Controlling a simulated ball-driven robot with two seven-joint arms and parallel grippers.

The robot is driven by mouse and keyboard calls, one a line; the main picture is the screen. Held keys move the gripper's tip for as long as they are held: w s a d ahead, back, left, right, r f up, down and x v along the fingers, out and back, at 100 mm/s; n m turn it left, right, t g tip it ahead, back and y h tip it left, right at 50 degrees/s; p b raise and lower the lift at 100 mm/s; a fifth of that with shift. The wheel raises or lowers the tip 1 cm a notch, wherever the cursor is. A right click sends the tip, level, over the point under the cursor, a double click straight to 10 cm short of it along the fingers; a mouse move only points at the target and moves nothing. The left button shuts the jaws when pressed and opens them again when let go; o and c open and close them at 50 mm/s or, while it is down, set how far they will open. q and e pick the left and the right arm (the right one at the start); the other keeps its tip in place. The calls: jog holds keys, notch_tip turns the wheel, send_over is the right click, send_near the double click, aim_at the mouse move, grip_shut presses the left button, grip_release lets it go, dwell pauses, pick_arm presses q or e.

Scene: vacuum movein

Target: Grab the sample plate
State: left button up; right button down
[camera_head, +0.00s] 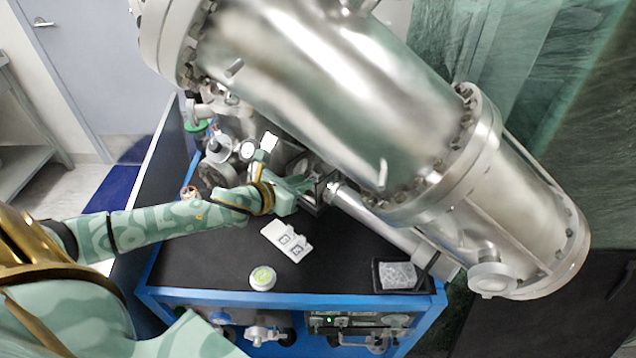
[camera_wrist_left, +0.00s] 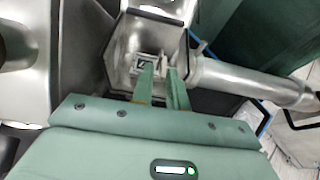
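In the left wrist view, a small pale square piece with a dark middle (camera_wrist_left: 148,63), which looks like the sample plate, sits inside an open metal box (camera_wrist_left: 120,72). My left gripper (camera_wrist_left: 161,74) reaches into the box mouth. Its two green fingers are apart, with the small piece just past the left fingertip; I cannot tell whether they touch. In the head view, my left gripper (camera_head: 304,185) is at the dark opening beside the metal tube (camera_head: 370,212), and the small piece is hidden there. My right gripper is not in view.
A large steel vacuum chamber (camera_head: 320,90) hangs over the black-topped blue cart (camera_head: 205,265). A white holder with two marked squares (camera_head: 287,241), a round white dish (camera_head: 262,278) and a black tray with a clear block (camera_head: 381,289) stand on the cart. Valves and fittings (camera_head: 217,148) crowd the left.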

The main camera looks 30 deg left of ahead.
aim_at(318, 177)
pick_arm(q)
jog(key=b+x, duration=0.1)
jog(key=x, duration=0.4)
jog(key=shift+w+d+b, duration=0.15)
jog(key=shift+w+b, duration=0.1)
jog(key=shift+b, duration=0.05)
jog(key=shift+s, duration=0.1)
jog(key=shift+c, duration=0.2)
grip_shut()
jog(key=shift+r, duration=0.1)
